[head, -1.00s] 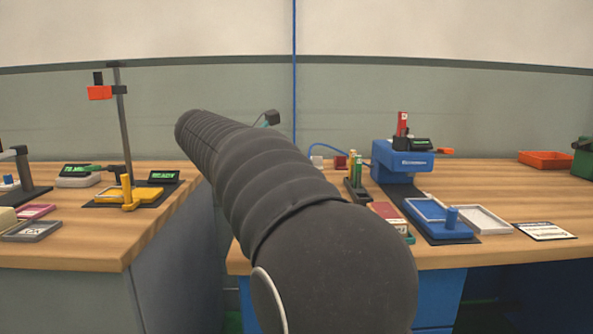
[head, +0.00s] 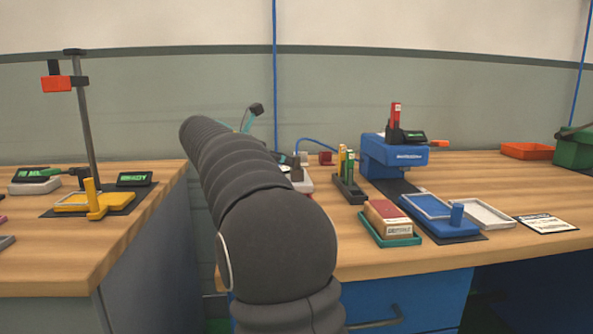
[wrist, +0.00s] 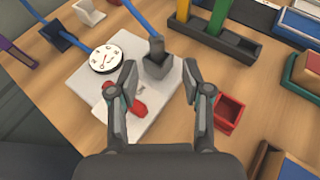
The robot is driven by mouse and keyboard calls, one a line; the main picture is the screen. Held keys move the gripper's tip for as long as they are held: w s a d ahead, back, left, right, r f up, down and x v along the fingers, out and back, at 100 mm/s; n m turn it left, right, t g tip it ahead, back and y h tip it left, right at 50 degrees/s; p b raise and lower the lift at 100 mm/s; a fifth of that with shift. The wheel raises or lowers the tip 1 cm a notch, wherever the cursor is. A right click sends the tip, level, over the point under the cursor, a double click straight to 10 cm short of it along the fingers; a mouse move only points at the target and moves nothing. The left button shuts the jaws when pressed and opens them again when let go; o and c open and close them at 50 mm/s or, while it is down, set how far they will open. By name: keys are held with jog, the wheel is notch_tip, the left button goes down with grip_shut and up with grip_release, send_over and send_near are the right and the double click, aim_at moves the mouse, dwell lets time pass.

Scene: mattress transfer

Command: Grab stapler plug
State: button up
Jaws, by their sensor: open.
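In the wrist view a dark grey plug (wrist: 157,62) stands upright on a pale plate (wrist: 160,105), with a blue cable rising from its top. The plate also carries a round white dial (wrist: 106,58) and a red switch (wrist: 137,108). My gripper (wrist: 160,82) is open, its fingers spread to the left and right just short of the plug in the picture; nothing is between them. In the head view the blue stapler machine (head: 395,157) stands on the right bench, and the pale plate (head: 303,184) is partly hidden behind my arm. The gripper is mostly hidden there.
A dark holder with coloured sticks (wrist: 212,38) is right of the plug in the wrist view. A small red open box (wrist: 229,113) lies beside my right finger. A dark blue connector (wrist: 60,37) with another blue cable is at upper left.

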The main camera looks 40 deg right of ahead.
aim_at(294, 181)
jog(key=shift+b+x, duration=0.35)
jog(key=shift+x, duration=2.5)
jog(key=shift+w+r, duration=0.1)
jog(key=shift+r, duration=0.1)
grip_shut()
